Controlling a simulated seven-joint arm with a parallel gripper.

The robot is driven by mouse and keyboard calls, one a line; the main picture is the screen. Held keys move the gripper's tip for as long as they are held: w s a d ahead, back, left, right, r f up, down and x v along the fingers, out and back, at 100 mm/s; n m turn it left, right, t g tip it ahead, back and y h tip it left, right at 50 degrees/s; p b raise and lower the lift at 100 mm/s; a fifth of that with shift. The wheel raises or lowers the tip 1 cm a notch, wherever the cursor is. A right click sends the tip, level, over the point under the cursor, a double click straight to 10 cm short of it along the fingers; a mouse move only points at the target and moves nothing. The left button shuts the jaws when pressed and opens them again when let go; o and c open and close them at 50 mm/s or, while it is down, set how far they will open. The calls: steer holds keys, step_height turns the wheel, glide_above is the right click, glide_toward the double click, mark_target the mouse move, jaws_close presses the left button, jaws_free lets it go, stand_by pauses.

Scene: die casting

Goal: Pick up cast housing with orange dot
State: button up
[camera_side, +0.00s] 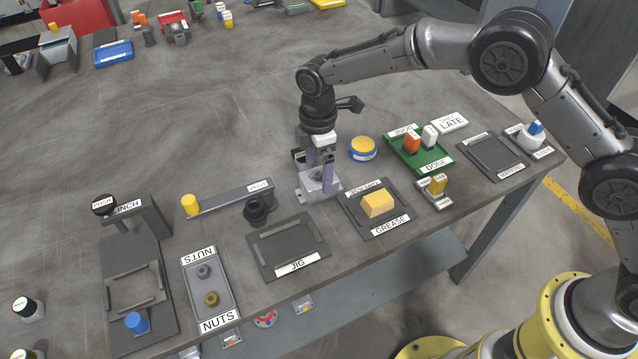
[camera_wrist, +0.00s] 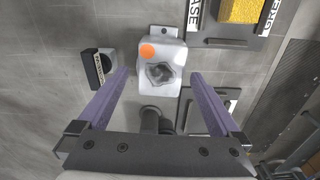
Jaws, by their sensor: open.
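The cast housing (camera_side: 309,186) is a light grey metal block standing on the table behind the jig. The wrist view shows the housing (camera_wrist: 172,84) from above, with an orange dot (camera_wrist: 147,51) on a top corner and a dark rough opening in its middle. My gripper (camera_side: 322,176) is right at the housing in the side view, its purple fingers pointing down. In the wrist view my gripper (camera_wrist: 160,85) is open, with one finger on each side of the housing. I cannot tell whether either finger touches it. The gripper partly hides the housing in the side view.
The jig tray (camera_side: 289,246) lies in front of the housing. The grease tray (camera_side: 379,224) with a yellow sponge (camera_side: 378,204) is to its right. A dark round part (camera_side: 258,210) stands close on the left, and a blue-and-yellow button (camera_side: 362,149) behind right. Open table lies farther back.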

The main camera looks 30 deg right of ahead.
mark_target(319, 177)
step_height(319, 177, down, 3)
steer(key=shift+d+f, duration=0.1)
steer(key=shift+c, duration=0.2)
jaws_close()
stand_by(0.4)
